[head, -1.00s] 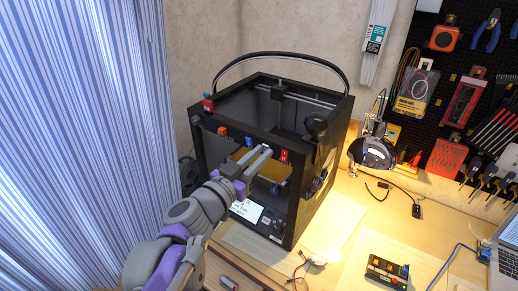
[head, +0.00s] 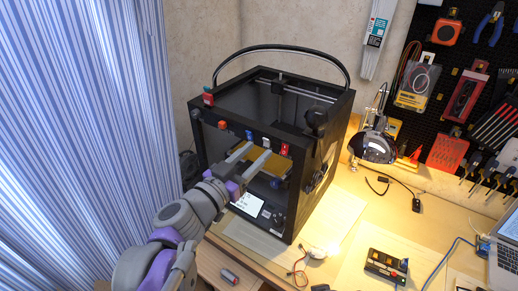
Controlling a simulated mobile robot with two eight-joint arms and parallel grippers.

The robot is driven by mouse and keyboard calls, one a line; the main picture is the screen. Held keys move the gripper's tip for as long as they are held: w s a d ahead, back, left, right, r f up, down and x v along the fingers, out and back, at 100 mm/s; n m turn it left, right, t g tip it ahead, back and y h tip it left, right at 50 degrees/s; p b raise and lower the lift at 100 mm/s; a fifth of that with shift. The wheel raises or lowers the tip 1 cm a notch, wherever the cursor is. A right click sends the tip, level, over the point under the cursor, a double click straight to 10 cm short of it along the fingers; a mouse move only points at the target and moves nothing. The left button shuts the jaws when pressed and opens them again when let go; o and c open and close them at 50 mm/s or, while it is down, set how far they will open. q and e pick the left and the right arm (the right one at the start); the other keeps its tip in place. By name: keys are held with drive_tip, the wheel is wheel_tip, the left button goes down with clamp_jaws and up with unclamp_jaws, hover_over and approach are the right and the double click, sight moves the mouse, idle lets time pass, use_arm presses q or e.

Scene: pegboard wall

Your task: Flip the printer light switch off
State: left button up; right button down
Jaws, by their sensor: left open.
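The black 3D printer (head: 318,170) stands on the wooden desk. Small coloured parts line its front top beam, including a red one (head: 284,149), a white one (head: 266,143) and a blue one (head: 248,134). I cannot tell which is the light switch, or its position. My left gripper (head: 260,150) is open and empty in front of the beam. Its two grey fingers point up and right, with tips just below the white and blue parts. I cannot tell whether they touch. My right gripper is not in view.
A black button box (head: 386,266) and a laptop (head: 505,255) are farther right. A striped curtain (head: 80,130) hangs at the left.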

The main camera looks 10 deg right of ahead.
use_arm(q)
drive_tip(key=v, duration=0.8)
drive_tip(key=shift+s+a, duration=0.2)
drive_tip(key=s+a+f+n+g+y+p, duration=0.25)
drive_tip(key=s+f, duration=0.25)
drive_tip(key=f, duration=0.3)
drive_tip(key=s+a+f+n+g+y+p, duration=0.1)
drive_tip(key=s+a+f+g+y, duration=0.3)
drive_tip(key=f, duration=0.3)
drive_tip(key=s+a+f+n+y, duration=0.2)
drive_tip(key=s+a+f+y, duration=0.1)
drive_tip(key=a, duration=0.3)
drive_tip(key=s+a+f+n+g+y+p, duration=0.1)
drive_tip(key=s+a+f+n+y, duration=0.2)
drive_tip(key=a, duration=0.4)
drive_tip(key=shift+s+f, duration=0.5)
